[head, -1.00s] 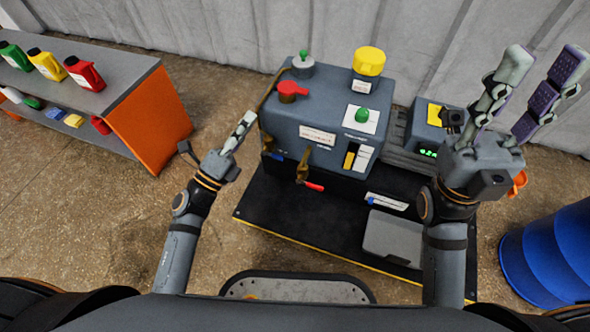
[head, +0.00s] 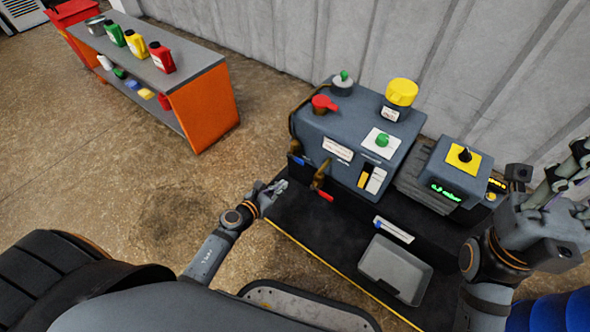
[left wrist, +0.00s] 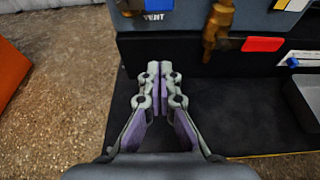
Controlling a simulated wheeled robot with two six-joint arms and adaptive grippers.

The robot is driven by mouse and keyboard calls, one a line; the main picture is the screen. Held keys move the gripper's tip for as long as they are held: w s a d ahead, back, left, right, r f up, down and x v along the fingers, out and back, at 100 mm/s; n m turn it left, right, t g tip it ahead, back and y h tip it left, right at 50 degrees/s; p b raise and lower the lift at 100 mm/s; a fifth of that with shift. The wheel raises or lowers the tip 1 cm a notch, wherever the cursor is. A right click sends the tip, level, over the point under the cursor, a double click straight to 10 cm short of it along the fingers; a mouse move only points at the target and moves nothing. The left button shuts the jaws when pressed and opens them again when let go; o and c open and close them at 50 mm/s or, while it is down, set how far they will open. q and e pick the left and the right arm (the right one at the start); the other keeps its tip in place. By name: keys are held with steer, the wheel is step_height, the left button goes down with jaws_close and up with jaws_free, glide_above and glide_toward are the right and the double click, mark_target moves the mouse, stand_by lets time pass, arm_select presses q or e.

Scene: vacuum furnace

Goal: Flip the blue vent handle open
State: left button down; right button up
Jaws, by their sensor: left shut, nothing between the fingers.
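The blue vent handle (head: 296,160) is a small blue lever low on the front left of the grey furnace unit (head: 342,128). In the left wrist view the blue handle (left wrist: 160,4) is cut by the top edge, above the VENT label. My left gripper (head: 282,186) is shut and empty, in front of and below the handle, apart from it. In the left wrist view its fingertips (left wrist: 160,70) are together over the black base. My right gripper (head: 572,165) is at the right edge, fingers apart and partly cut off.
A brass valve with a red handle (head: 326,196) is just right of the vent handle. A grey tray (head: 396,270) lies on the black base. A controller box (head: 452,175) stands at right, an orange-ended bench (head: 205,110) at left. Open floor lies between bench and furnace.

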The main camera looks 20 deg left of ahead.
mark_target(295, 159)
arm_select(q)
steer(key=b+x, duration=0.3)
steer(key=x, duration=0.5)
step_height(295, 159, up, 4)
steer(key=p, duration=0.2)
steer(key=shift+w+p, duration=0.15)
steer(key=shift+p, duration=0.25)
